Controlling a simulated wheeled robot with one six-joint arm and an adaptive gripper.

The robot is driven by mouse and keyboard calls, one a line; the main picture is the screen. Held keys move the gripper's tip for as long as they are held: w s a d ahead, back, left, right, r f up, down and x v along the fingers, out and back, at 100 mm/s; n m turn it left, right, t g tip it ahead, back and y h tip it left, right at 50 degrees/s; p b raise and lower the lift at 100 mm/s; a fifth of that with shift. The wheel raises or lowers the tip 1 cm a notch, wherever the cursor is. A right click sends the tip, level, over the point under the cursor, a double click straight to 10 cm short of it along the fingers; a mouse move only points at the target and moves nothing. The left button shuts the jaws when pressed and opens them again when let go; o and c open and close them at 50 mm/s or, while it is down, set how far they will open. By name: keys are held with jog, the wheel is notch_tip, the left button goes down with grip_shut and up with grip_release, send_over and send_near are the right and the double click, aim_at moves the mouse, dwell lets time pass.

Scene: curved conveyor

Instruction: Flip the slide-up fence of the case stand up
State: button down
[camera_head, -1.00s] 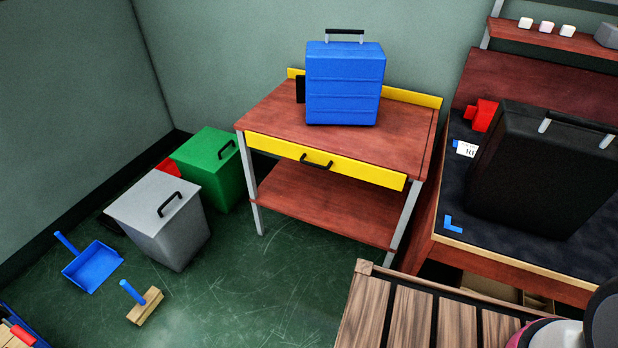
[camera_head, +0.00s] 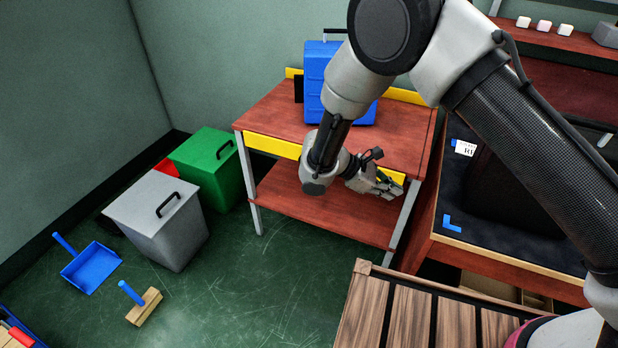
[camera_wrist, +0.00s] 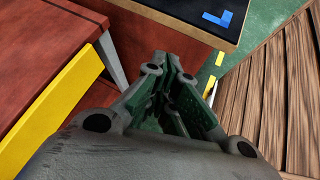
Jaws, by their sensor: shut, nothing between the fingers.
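The case stand (camera_head: 275,105) is a reddish wooden table with a lower shelf (camera_head: 300,205) and grey legs. A yellow front panel (camera_head: 268,143) runs along its front edge, just under the top. A low yellow strip (camera_head: 405,95) stands along the back of the top. A blue case (camera_head: 315,85) stands upright on the top, partly behind my arm. My gripper (camera_head: 392,188) is shut and empty in front of the panel's right end. My arm hides the panel's middle and its handle. In the wrist view, the panel (camera_wrist: 60,105) is left of my gripper (camera_wrist: 172,62).
A dark-topped workbench (camera_head: 447,205) with a black case (camera_head: 510,195) stands close on the right. A slatted wooden surface (camera_head: 405,315) is in front. Grey bin (camera_head: 160,220), green bin (camera_head: 205,165), blue dustpan (camera_head: 90,268) and brush (camera_head: 145,305) are left. Green floor before the stand is clear.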

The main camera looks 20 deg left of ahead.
jog(key=s+a+f+n+t+y, duration=0.1)
jog(key=a+f+n+t, duration=0.5)
jog(key=f, duration=0.4)
jog(key=s+a+f+n+t+y, duration=0.1)
jog(key=a+f+n+t+y, duration=0.2)
jog(key=a+f, duration=0.55)
jog(key=a+r+n+t+y, duration=0.2)
jog(key=a+n+t+y, duration=0.3)
jog(key=a, duration=0.8)
jog(key=shift+a+r+n+t, duration=0.25)
jog(key=shift+n+t, duration=0.05)
jog(key=shift+n, duration=0.4)
jog(key=shift+w, duration=0.1)
jog(key=w+r, duration=0.4)
jog(key=w, duration=0.6)
jog(key=shift+w+d, duration=0.4)
jog(key=shift+d, duration=0.05)
jog(key=shift+r, duration=0.1)
